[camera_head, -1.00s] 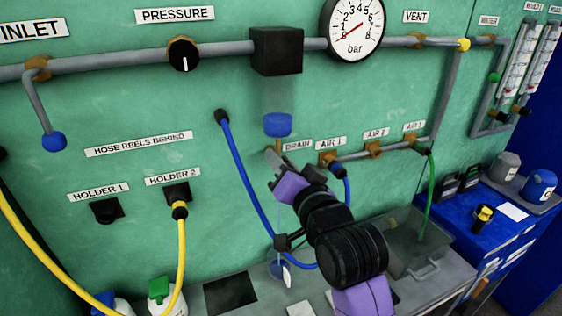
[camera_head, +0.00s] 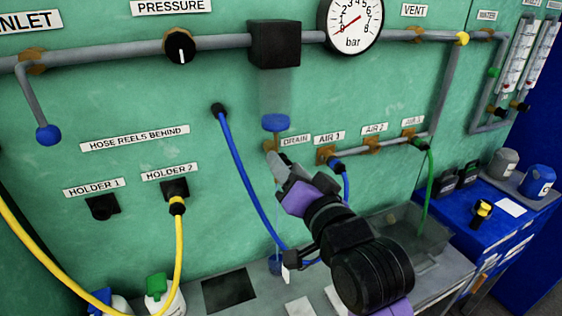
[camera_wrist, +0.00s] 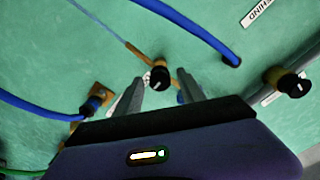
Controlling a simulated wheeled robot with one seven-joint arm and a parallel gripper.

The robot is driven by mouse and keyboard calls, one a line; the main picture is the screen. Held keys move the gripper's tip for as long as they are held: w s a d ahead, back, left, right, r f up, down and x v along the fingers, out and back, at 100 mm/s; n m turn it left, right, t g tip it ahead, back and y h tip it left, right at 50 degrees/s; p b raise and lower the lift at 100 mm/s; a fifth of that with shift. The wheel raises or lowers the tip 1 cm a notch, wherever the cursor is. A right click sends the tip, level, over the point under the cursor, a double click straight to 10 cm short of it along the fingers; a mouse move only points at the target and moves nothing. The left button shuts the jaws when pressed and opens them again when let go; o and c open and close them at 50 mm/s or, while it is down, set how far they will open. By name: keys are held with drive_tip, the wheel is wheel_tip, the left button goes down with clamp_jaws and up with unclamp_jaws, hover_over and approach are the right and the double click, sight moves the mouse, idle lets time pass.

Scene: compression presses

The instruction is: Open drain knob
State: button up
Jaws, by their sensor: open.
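The drain knob (camera_wrist: 160,77) is a small black round knob with a white mark, on a brass fitting. In the wrist view it appears between the two fingers of my gripper (camera_wrist: 160,80), which are open, with a gap on each side. In the head view my gripper (camera_head: 280,163) reaches up just below the DRAIN label (camera_head: 295,140). There the knob is hidden behind the fingers, and only some brass fitting (camera_head: 270,146) shows below the blue-bottomed clear bowl (camera_head: 276,122). I cannot tell how far the fingertips are from the wall.
AIR 1 fitting (camera_head: 326,155) with its blue hose is close on the right. Another blue hose (camera_head: 236,160) hangs to the left and passes behind my arm. The pressure knob (camera_head: 180,49) is up left. A bench (camera_head: 250,262) with a clear tank stands below.

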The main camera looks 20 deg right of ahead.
sight(287, 163)
drive_tip(key=s, duration=0.3)
drive_tip(key=shift+s, duration=0.2)
idle(0.3)
drive_tip(key=shift+r, duration=0.3)
drive_tip(key=s+f+n+g, duration=0.1)
drive_tip(key=s+f+n, duration=0.1)
drive_tip(key=s+f, duration=0.5)
drive_tip(key=s+f+n+g, duration=0.1)
drive_tip(key=s+f+n, duration=0.2)
drive_tip(key=s+f, duration=0.5)
drive_tip(key=s+f+n+g, duration=0.1)
drive_tip(key=s+f, duration=0.6)
drive_tip(key=s, duration=1.5)
drive_tip(key=shift+s+f+n, duration=0.15)
drive_tip(key=shift+f+n, duration=0.05)
drive_tip(key=shift+n, duration=0.5)
